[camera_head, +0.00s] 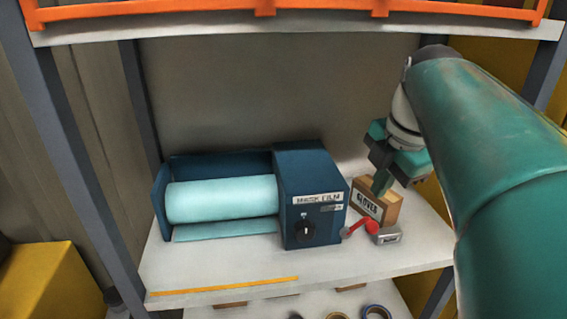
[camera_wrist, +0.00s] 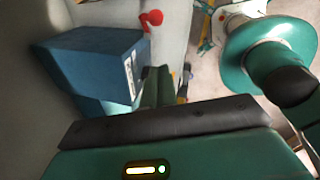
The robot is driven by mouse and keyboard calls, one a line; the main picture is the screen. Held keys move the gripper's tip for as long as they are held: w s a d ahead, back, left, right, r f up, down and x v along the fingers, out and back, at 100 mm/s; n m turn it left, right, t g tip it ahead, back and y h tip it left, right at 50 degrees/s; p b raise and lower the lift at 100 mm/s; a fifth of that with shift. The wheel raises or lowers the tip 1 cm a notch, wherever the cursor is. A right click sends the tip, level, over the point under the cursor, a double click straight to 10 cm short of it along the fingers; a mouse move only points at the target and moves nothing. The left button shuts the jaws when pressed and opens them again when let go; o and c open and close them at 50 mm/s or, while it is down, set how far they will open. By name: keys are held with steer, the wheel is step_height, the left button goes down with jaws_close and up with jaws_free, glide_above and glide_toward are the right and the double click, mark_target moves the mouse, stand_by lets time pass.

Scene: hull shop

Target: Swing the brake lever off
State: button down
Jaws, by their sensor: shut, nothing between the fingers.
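A blue dispenser (camera_head: 313,210) labelled MASK FILM, with a pale blue film roll (camera_head: 222,198), stands on the white shelf. A red lever (camera_head: 371,227) sits low by the dispenser's right front corner, beside a small grey block (camera_head: 389,236). I take this for the brake lever; its pivot is not clear. Its red end also shows at the top of the wrist view (camera_wrist: 156,17). My gripper (camera_head: 380,186) is shut and empty, above and behind the lever, apart from it. In the wrist view the dispenser (camera_wrist: 95,68) lies left of the fingers.
A cardboard box (camera_head: 376,203) labelled GLOVES stands right behind the lever, under my gripper. A dark knob (camera_head: 306,229) is on the dispenser's front. The shelf's front (camera_head: 225,273) is clear, with a yellow strip. An orange-edged shelf (camera_head: 320,10) hangs above. Tape rolls (camera_head: 376,312) lie below.

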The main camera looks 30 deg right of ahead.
steer(key=d+x, duration=0.2)
steer(key=x, duration=1)
steer(key=shift+d, duration=0.3)
steer(key=shift+f, duration=0.1)
